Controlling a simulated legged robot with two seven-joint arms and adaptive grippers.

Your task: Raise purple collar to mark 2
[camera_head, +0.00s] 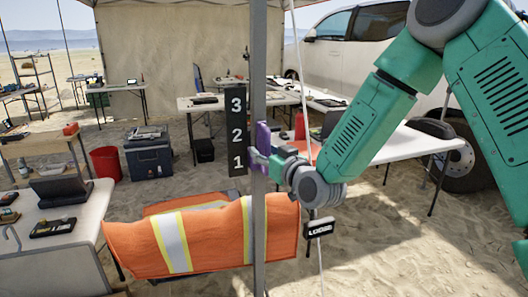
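The purple collar (263,134) sits at the grey upright pole (258,225). It spans roughly from beside the number 1 to beside the number 2 on the black mark board (237,115), which reads 3, 2, 1 from top to bottom. My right gripper (262,158) comes in from the right and its fingers are at the collar's lower part, level with mark 1. The fingers overlap the collar and pole, so I cannot tell whether they are shut on it. My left gripper is not in view.
A white rope (300,70) runs down right of the pole, with a black LOOSE tag (319,228). White tables stand left (70,250) and right (415,143). A blue cooler (150,158) and red bucket (105,163) stand behind.

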